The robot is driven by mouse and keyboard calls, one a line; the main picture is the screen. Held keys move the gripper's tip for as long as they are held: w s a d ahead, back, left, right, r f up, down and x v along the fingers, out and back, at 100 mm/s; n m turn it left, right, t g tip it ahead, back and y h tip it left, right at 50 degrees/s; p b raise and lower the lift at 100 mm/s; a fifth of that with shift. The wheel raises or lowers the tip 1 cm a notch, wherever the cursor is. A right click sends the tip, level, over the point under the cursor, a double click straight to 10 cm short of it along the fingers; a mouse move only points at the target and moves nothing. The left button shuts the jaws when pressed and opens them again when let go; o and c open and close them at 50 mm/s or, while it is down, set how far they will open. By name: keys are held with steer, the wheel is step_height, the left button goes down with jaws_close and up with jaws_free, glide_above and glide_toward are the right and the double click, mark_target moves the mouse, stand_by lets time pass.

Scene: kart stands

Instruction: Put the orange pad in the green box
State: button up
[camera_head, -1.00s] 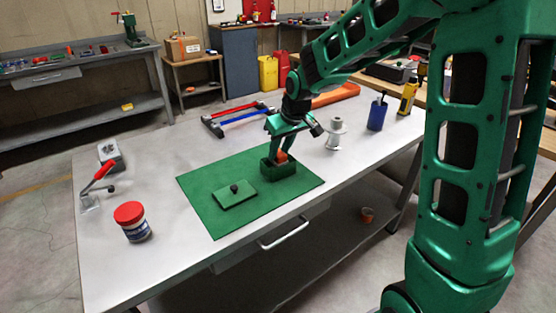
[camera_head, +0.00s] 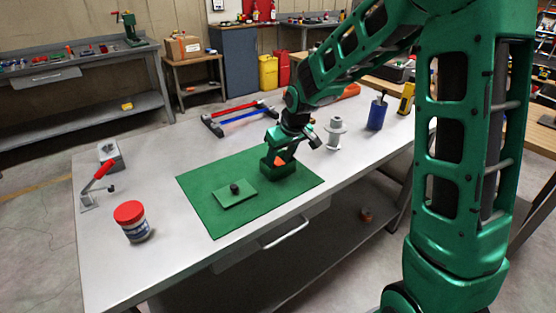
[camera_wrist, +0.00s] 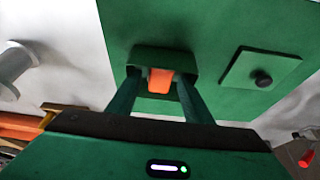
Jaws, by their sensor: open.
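The small dark green box (camera_head: 277,171) stands on the green mat, and it also shows in the wrist view (camera_wrist: 180,54). The orange pad (camera_head: 280,160) is at the box's open top; in the wrist view the pad (camera_wrist: 160,80) sits between my fingers, its far end inside the box walls. How deep it sits is hidden. My gripper (camera_head: 279,157) points down at the box, with its fingertips at the opening. In the wrist view, my gripper's fingers (camera_wrist: 157,84) are open, one on each side of the pad. I cannot tell whether they touch it.
A green lid with a black knob (camera_head: 235,194) lies on the green mat (camera_head: 205,181) beside the box. A red-capped jar (camera_head: 132,221) and a red-handled clamp (camera_head: 97,183) stand at left. A grey spool (camera_head: 335,133) and blue cup (camera_head: 377,113) stand at right.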

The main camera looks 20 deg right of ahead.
steer(key=v, duration=1.2)
steer(key=s+d+m+g+h, duration=0.1)
steer(key=s+d+m, duration=0.2)
steer(key=s+d, duration=0.55)
steer(key=s+d+m+g+h, duration=0.15)
steer(key=s+d, duration=0.35)
steer(key=s, duration=0.6)
steer(key=s+d+f+m+g, duration=0.1)
steer(key=s+f+m, duration=0.1)
steer(key=s, duration=0.5)
steer(key=s+d+f+m+y, duration=0.1)
steer(key=s+m, duration=0.2)
steer(key=s, duration=0.5)
steer(key=shift+d+f+g, duration=0.2)
steer(key=shift+f+g, duration=0.15)
steer(key=shift+y, duration=0.25)
steer(key=shift+w+f, duration=0.25)
steer(key=shift+w, duration=0.4)
